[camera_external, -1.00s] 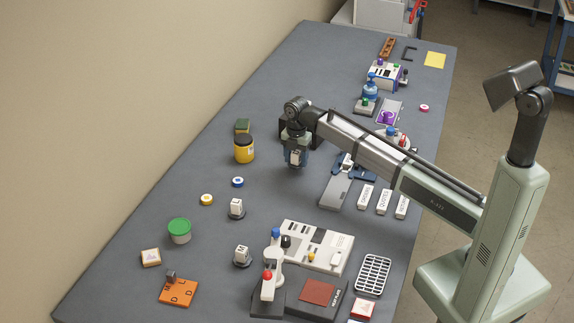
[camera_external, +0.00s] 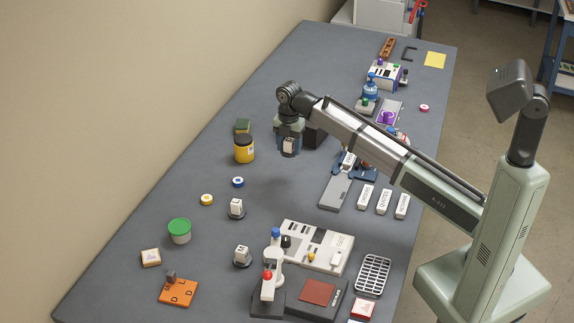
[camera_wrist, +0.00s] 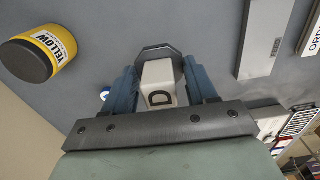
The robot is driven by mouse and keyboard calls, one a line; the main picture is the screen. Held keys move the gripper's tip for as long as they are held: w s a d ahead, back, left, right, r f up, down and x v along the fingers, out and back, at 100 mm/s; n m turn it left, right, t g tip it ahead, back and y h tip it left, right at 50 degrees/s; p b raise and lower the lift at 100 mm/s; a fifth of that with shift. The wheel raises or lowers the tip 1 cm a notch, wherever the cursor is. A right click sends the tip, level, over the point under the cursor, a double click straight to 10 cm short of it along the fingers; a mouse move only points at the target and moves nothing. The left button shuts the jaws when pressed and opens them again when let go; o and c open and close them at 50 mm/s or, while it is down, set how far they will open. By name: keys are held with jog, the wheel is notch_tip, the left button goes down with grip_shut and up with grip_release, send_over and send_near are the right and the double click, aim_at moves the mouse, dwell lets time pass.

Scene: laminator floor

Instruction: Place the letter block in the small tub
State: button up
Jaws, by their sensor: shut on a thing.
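My gripper (camera_external: 289,149) is shut on a white letter block, held above the table beside the yellow tub (camera_external: 244,149). In the wrist view the letter block (camera_wrist: 158,82) sits between the blue fingers of my gripper (camera_wrist: 163,88), a black D on its face and a dark octagonal base beyond it. The yellow tub also shows in the wrist view (camera_wrist: 58,42), with a dark lid and a label reading YELLOW. Another tub, with a green lid (camera_external: 179,227), stands nearer the front left. I cannot tell which one is the small tub.
Two similar white blocks on dark bases (camera_external: 237,207) (camera_external: 242,253) stand on the table (camera_external: 205,262). Blue and yellow rings (camera_external: 238,182) (camera_external: 207,200) lie nearby. A white device (camera_external: 312,240), labelled bars (camera_external: 384,201) and a grey plate (camera_external: 335,192) lie to the right.

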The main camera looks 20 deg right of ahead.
jog(key=s+a+n, duration=0.1)
jog(key=s+a, duration=0.3)
jog(key=a, duration=0.4)
jog(key=s+a+n, duration=0.2)
jog(key=s+a, duration=0.2)
jog(key=a, duration=0.4)
notch_tip(320, 180, up, 5)
jog(key=m, duration=0.3)
send_over(180, 225)
jog(key=shift+f, duration=4.85)
jog(key=shift+f, duration=0.1)
jog(key=o, duration=1.4)
